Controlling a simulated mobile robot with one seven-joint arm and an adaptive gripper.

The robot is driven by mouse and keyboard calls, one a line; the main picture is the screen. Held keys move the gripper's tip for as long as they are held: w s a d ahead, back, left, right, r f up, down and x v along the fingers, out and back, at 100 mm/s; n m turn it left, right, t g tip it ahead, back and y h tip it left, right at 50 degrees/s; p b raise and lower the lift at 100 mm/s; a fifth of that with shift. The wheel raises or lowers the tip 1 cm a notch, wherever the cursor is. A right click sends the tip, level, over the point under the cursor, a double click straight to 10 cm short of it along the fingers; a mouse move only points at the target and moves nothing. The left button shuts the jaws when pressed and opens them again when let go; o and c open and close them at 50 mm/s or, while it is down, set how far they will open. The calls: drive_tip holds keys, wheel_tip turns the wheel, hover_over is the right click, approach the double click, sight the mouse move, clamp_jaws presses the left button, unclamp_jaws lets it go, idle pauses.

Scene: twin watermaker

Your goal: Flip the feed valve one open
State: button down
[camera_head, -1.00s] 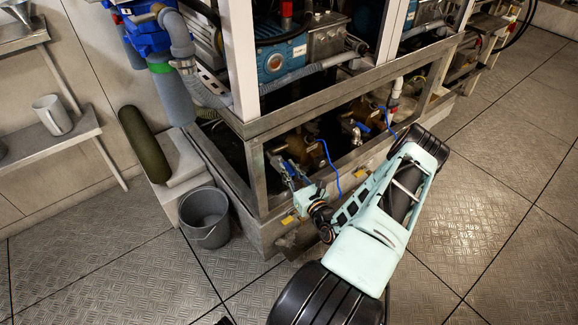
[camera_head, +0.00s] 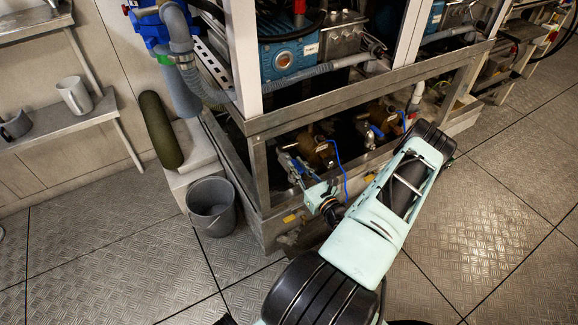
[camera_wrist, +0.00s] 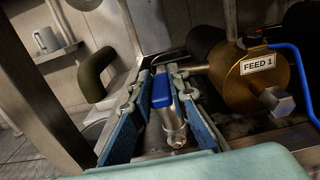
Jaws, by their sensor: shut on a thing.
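The feed valve one is a brass body (camera_wrist: 245,85) with a "FEED 1" label (camera_wrist: 257,64) in the wrist view; in the head view its brass part (camera_head: 317,150) sits low inside the metal frame. A blue lever handle (camera_wrist: 162,91) on a silver stem (camera_wrist: 172,128) lies between my fingers, to the left of the brass body. My gripper (camera_wrist: 160,105) has its blue-padded fingers on either side of this handle and is shut on it. In the head view my gripper (camera_head: 300,172) reaches into the frame; its fingertips are small there.
A metal frame post (camera_head: 259,175) stands just left of my gripper. A blue hose (camera_head: 341,170) hangs to its right. A second brass valve (camera_head: 380,115) sits further right. A grey bucket (camera_head: 212,207) and a dark green cylinder (camera_head: 160,132) are at left. The floor at right is open.

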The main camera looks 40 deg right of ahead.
sight(298, 166)
drive_tip(key=shift+w+d+r, duration=0.1)
idle(0.3)
drive_tip(key=c, duration=1.8)
unclamp_jaws()
drive_tip(key=shift+c, duration=0.2)
wheel_tip(298, 166, up, 10)
